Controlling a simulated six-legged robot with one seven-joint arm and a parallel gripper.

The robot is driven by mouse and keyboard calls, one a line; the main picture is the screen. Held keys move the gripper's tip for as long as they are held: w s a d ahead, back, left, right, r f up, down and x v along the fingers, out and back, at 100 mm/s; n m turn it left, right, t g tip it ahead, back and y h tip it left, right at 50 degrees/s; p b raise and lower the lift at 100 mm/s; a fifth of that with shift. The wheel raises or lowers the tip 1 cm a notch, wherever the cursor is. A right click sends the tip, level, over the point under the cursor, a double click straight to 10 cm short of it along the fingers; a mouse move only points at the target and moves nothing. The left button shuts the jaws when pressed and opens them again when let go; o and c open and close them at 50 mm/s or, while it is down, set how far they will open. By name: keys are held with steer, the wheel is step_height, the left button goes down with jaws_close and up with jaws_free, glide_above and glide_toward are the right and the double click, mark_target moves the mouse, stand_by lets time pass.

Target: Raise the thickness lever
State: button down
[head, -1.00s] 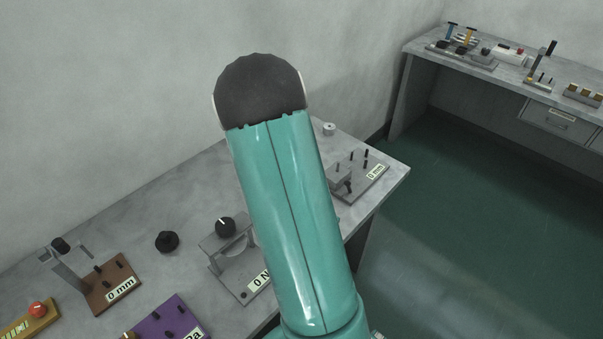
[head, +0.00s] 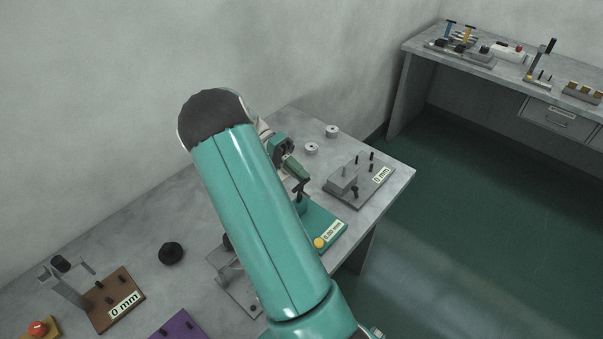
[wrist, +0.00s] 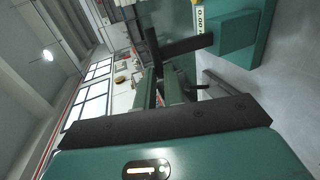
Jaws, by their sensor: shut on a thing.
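The thickness gauge has a teal base (head: 322,216) with a yellow button and a label in mm, near the right end of the near table. Its teal body also shows at the top right of the wrist view (wrist: 240,38). A dark lever (wrist: 153,48) with a dark crossbar reaches from the body to my fingertips. My gripper (head: 297,172) is over the gauge, its fingers (wrist: 160,84) closed on the dark lever. The exact grip contact is small and partly hidden by the fingers. My arm covers part of the gauge's left side in the head view.
A grey gauge (head: 352,181) marked 0 mm stands close on the right, with two small metal discs (head: 332,131) behind. A grey device (head: 232,275) is partly behind my arm. A brown gauge (head: 115,300) and black knob (head: 171,253) are further left. The wall is behind.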

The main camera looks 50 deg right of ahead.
steer(key=shift+w+a+f+g, duration=0.15)
steer(key=shift+w+g, duration=0.3)
steer(key=shift+g, duration=0.25)
steer(key=shift+w, duration=0.1)
steer(key=c, duration=1.5)
jaws_free()
